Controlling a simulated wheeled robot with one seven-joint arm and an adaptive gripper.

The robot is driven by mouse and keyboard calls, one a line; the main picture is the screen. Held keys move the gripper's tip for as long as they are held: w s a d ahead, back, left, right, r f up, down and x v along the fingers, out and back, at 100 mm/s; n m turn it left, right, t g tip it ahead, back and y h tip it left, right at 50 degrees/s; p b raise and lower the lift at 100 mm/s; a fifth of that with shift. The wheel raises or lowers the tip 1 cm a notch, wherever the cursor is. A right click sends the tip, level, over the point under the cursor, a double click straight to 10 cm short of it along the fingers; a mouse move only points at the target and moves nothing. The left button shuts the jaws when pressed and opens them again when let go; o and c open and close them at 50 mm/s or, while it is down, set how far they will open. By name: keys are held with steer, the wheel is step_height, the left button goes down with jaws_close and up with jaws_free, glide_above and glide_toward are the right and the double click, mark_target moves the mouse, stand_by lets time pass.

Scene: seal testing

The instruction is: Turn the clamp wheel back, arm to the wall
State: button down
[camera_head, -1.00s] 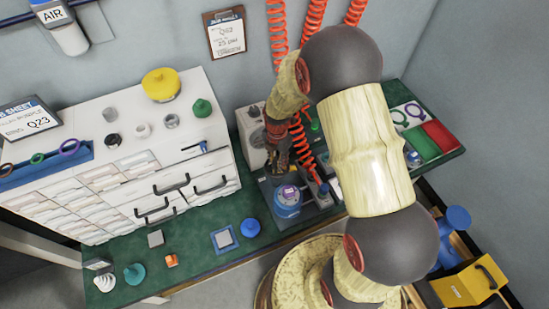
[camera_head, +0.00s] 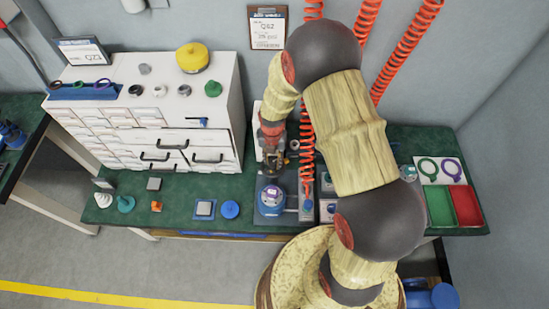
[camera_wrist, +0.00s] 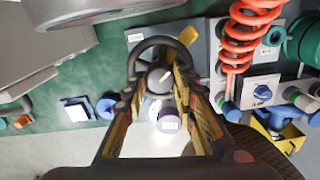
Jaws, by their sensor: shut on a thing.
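A dark ring-shaped clamp wheel (camera_wrist: 158,43) shows in the wrist view, between the fingers of my gripper (camera_wrist: 160,68). The gripper is shut on the wheel, and the fingers hide part of it. Below the wheel in that view is a round part with a purple labelled top (camera_wrist: 168,122). The wheel is too small and covered to make out clearly there.
A white drawer cabinet (camera_head: 228,130) stands left of my gripper. Red coiled hoses (camera_head: 306,150) hang just right of it. Green and red trays (camera_head: 440,206) lie at the bench's right end. Small parts, such as a blue disc (camera_head: 230,210), lie on the green bench. The wall is behind.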

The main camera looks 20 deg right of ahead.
mark_target(273, 161)
steer(key=shift+n+p, duration=0.3)
steer(key=shift+n, duration=1.2)
steer(key=c, duration=1.4)
jaws_free()
step_height(273, 161, up, 12)
